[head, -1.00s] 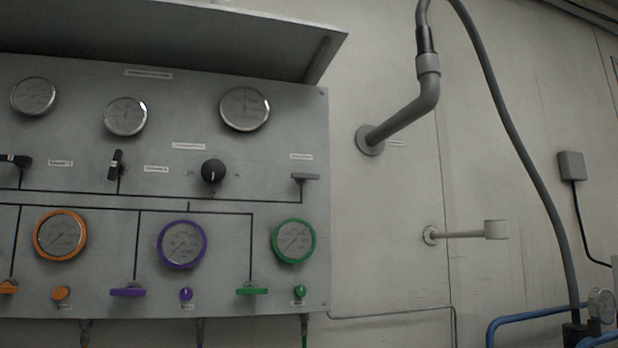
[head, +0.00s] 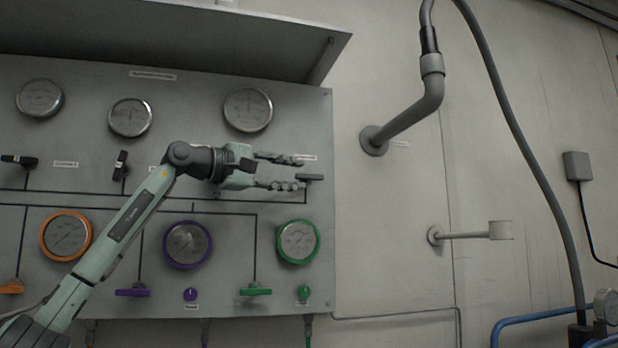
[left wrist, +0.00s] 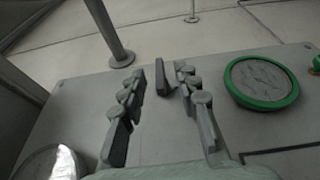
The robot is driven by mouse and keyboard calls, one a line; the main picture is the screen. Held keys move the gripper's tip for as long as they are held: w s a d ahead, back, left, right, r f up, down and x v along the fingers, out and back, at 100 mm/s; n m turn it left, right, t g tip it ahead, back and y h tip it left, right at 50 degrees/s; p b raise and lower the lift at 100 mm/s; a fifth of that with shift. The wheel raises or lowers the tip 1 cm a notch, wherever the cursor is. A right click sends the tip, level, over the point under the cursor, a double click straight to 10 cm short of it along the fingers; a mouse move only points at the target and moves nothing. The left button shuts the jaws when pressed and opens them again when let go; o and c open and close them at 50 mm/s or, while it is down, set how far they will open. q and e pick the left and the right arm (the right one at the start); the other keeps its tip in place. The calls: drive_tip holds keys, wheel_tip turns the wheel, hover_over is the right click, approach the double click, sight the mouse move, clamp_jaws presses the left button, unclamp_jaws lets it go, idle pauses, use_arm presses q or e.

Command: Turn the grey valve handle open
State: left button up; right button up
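The grey valve handle (head: 314,177) is a small flat lever near the right edge of the panel, lying about level at the top of a black line. My left gripper (head: 301,172) is open in front of the panel, its fingers pointing right, one above and one below the handle's height. In the left wrist view the handle (left wrist: 161,76) shows between the fingertips of the open gripper (left wrist: 161,72), with gaps on both sides. The gripper partly covers the handle in the head view. My right gripper is out of view.
A green-rimmed gauge (head: 298,242) sits below the handle and a silver gauge (head: 248,110) above left. A grey wall pipe (head: 408,116) juts out to the right. Black (head: 121,165), purple (head: 133,292) and green (head: 255,291) handles are also on the panel. An overhang (head: 200,40) crosses the top.

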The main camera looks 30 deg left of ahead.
sight(303, 175)
use_arm(q)
drive_tip(key=shift+s+a+r+y, duration=0.15)
drive_tip(key=shift+s+a, duration=0.05)
drive_tip(key=shift+a, duration=0.25)
drive_tip(key=shift+s+a+r+y, duration=0.1)
drive_tip(key=shift+s+a+y, duration=0.1)
drive_tip(key=shift+a, duration=0.25)
drive_tip(key=shift+w+a, duration=0.1)
drive_tip(key=shift+w, duration=0.05)
drive_tip(key=p+x, duration=0.1)
drive_tip(key=x, duration=0.5)
drive_tip(key=shift+w, duration=0.1)
drive_tip(key=shift+w+d, duration=0.35)
drive_tip(key=shift+w, duration=0.15)
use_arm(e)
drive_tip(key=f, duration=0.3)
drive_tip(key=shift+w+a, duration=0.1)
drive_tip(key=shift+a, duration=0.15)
use_arm(q)
clamp_jaws()
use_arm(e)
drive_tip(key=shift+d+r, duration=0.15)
